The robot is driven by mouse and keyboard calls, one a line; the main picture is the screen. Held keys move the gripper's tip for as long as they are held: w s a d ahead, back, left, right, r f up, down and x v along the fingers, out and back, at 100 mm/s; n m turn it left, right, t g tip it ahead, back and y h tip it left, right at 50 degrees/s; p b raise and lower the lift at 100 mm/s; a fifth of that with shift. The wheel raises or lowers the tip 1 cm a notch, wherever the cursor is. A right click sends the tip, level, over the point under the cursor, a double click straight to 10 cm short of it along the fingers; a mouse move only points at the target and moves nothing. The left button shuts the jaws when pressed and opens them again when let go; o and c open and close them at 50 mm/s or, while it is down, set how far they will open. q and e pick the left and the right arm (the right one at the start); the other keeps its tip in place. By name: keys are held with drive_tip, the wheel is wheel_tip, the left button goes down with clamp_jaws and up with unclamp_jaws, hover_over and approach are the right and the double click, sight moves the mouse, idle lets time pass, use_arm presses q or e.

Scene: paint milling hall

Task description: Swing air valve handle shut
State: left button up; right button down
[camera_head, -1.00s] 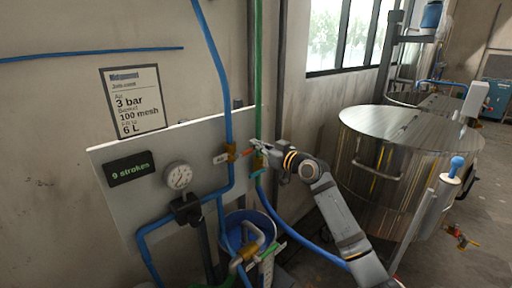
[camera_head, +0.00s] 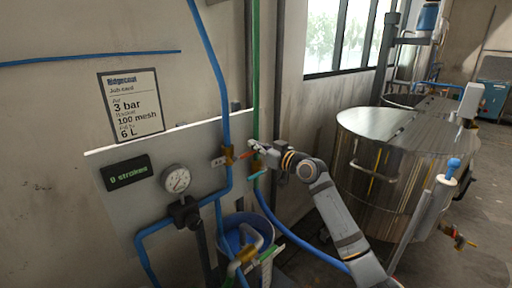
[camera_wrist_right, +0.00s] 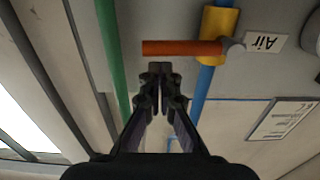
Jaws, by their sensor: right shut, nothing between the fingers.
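The air valve (camera_head: 228,155) is a brass body on the blue pipe of the wall panel. Its orange-red handle (camera_head: 243,155) points right, across the pipe. In the right wrist view, the handle (camera_wrist_right: 182,47) lies crosswise to the pipe, with the brass valve body (camera_wrist_right: 218,30) and the "Air" label (camera_wrist_right: 265,43) beside it. My right gripper (camera_head: 256,149) is at the handle's free end. In the wrist view, the shut, empty fingertips (camera_wrist_right: 160,69) show just below the handle; I cannot tell whether they touch it. My left gripper is not in view.
A green hose (camera_head: 255,70) runs vertically close to my right gripper. A pressure gauge (camera_head: 176,179) and strokes display (camera_head: 128,173) are on the panel (camera_head: 110,200). A large steel vessel (camera_head: 390,150) stands to the right of my arm.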

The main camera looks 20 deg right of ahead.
drive_tip(key=v, duration=0.9)
drive_tip(key=shift+b, duration=0.3)
